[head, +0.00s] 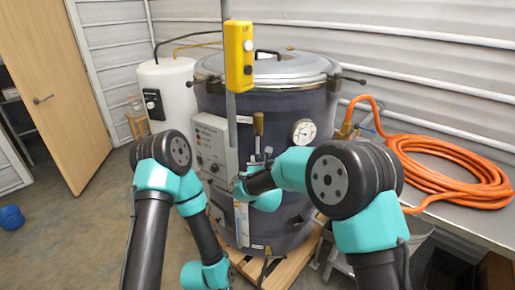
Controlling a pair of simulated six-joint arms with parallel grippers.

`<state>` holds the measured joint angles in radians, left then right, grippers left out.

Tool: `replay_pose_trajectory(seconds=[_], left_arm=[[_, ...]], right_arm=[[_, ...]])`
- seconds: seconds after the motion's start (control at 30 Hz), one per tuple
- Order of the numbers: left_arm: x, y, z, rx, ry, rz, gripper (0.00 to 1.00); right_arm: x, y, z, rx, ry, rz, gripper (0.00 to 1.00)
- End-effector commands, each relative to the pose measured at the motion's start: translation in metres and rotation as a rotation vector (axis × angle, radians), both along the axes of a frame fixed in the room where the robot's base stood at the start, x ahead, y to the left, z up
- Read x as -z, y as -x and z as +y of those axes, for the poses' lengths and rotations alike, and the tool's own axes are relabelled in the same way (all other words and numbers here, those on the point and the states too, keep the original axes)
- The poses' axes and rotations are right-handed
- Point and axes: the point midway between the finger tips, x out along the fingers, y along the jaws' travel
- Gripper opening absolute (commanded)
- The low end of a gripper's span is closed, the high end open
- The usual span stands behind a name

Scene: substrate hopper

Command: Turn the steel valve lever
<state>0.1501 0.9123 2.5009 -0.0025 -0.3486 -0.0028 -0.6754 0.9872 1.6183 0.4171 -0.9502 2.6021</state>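The large dark, jacketed vessel (272,105) with a steel lid stands in the middle of the head view. Small steel and brass fittings (259,130) are on its front, above my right wrist. I cannot clearly make out the steel valve lever among them; my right arm covers part of that area. My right gripper (241,187) is at the front of the vessel, beside the lower edge of the grey control box. It is too small and dark to tell whether its fingers are open or touch anything. My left arm bends down to the bottom edge, and its gripper is not visible.
A grey control box (213,140) is on the vessel's front left. A yellow pendant box (238,56) is on an upright pole. A coiled orange hose (450,172) lies on the right bench. A pressure gauge (304,132) is right of the fittings. The vessel stands on a wooden pallet (290,267).

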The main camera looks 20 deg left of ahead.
Motion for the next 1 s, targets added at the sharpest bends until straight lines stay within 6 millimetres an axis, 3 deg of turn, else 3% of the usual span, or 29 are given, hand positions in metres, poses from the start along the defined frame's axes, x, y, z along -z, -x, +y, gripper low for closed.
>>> replay_pose_trajectory(seconds=[0.6, 1.0], left_arm=[[0.000, 0.000, 0.000, 0.000, 0.000, 0.000, 0.43], [0.000, 0.000, 0.000, 0.000, 0.000, 0.000, 0.43]], right_arm=[[0.000, -0.075, 0.028, 0.001, 0.000, -0.001, 0.38], [0.000, -0.090, 0.033, 0.001, 0.000, 0.000, 0.38]])
